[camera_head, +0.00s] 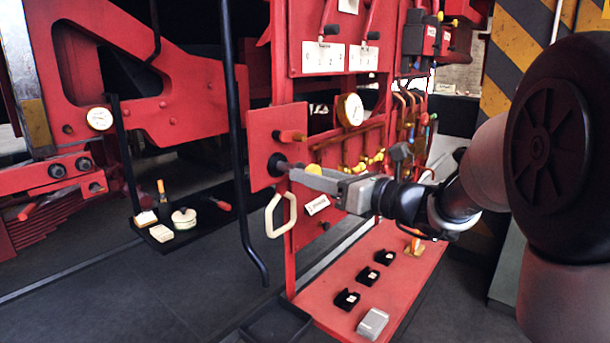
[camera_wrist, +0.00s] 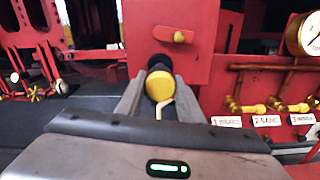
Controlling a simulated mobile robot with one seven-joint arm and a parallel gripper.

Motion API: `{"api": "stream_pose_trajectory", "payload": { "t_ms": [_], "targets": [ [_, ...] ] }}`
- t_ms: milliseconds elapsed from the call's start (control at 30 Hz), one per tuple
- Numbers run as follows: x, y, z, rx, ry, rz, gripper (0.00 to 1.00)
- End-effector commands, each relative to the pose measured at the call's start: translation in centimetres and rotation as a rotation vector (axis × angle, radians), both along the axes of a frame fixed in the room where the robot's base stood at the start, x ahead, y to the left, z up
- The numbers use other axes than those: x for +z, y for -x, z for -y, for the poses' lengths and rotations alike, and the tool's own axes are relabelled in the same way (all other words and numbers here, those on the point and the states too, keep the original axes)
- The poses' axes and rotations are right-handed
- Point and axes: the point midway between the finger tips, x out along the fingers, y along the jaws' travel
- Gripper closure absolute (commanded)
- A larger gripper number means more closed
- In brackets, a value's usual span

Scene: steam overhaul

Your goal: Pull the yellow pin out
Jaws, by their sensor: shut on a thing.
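The yellow pin shows in the wrist view as a round yellow head (camera_wrist: 159,86) in front of a black round socket (camera_wrist: 159,62) on a red plate. In the head view a bit of its yellow head (camera_head: 313,169) shows above my fingers, and a dark shaft runs to the black socket (camera_head: 277,164) in the red plate (camera_head: 263,122). My gripper (camera_head: 298,172) reaches in from the right, its two fingers on either side of the pin, shut on it. The fingers hide part of the pin. The pin's end in the socket is hidden.
A cream loop handle (camera_head: 280,216) hangs below. A black upright bar (camera_head: 236,130) stands to the left. Gauges, levers and brass valves (camera_head: 360,163) crowd the panel to the right. A red shelf (camera_head: 330,300) lies below.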

Motion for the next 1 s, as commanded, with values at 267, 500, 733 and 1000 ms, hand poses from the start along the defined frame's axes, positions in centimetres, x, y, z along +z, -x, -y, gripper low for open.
{"api": "stream_pose_trajectory", "payload": {
  "t_ms": [267,500,733,1000],
  "targets": [
    [-0.2,0.0,0.2,-0.002,0.001,-0.004,0.47],
    [-0.1,0.1,0.2,-0.002,0.001,-0.002,0.47],
    [-0.1,1.6,2.4,-0.007,0.001,-0.001,0.47],
    [-0.2,5.7,7.6,-0.008,0.001,-0.002,0.47]
  ]
}}
